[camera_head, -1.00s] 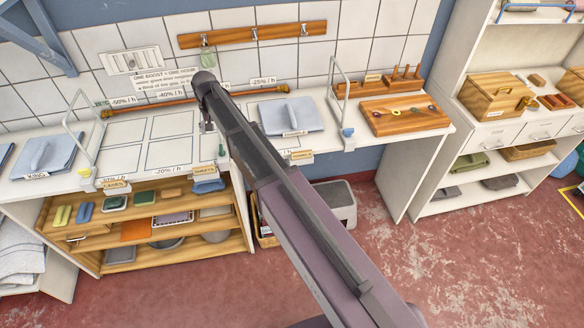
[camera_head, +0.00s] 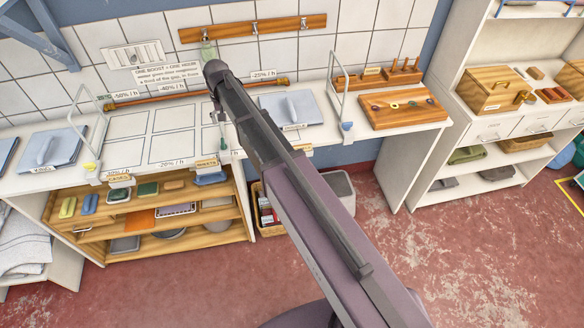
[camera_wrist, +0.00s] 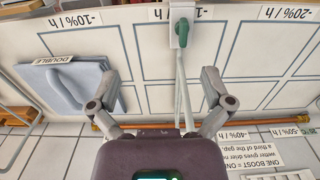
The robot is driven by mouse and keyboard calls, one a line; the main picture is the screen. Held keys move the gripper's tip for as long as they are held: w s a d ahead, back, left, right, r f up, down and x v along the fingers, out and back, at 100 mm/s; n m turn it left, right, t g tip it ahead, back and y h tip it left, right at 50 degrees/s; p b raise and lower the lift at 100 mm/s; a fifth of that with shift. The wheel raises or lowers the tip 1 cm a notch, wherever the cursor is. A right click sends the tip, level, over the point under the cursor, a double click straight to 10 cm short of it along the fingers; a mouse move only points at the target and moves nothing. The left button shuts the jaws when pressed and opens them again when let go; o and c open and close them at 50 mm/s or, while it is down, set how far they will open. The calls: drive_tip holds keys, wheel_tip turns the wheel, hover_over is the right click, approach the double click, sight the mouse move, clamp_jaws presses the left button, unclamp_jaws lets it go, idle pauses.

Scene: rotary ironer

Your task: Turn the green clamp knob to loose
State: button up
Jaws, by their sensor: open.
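The green clamp knob (camera_wrist: 182,35) shows in the wrist view, on a white bracket at the edge of the white worktop (camera_wrist: 145,42). My gripper (camera_wrist: 160,76) is open and empty, with its two fingers spread wide apart. The knob lies beyond the fingertips, a little right of the middle between them, and is not touched in the picture. A thin pale rod runs from the bracket down between the fingers. In the head view my arm covers most of the gripper, and I cannot make out the knob clearly there.
A grey-blue pad marked DOUBLE (camera_wrist: 75,82) lies beside my gripper. A yellow clamp (camera_head: 88,166) and a blue clamp (camera_head: 346,128) stand along the worktop with wire frames. A copper-coloured bar (camera_head: 185,95) runs along the back. The red floor (camera_head: 440,240) is clear at right.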

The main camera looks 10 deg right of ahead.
drive_tip(key=s+d+f+b, duration=0.3)
drive_tip(key=s+d, duration=0.5)
drive_tip(key=s, duration=0.2)
drive_tip(key=s+d+f+b, duration=0.3)
drive_tip(key=s+d, duration=0.6)
drive_tip(key=shift+s+d+f, duration=0.3)
drive_tip(key=shift+s+f, duration=0.05)
drive_tip(key=shift+s, duration=0.05)
drive_tip(key=s, duration=0.1)
drive_tip(key=s+d, duration=0.1)
drive_tip(key=s, duration=0.1)
drive_tip(key=shift+s+d, duration=0.2)
drive_tip(key=shift+d, duration=0.2)
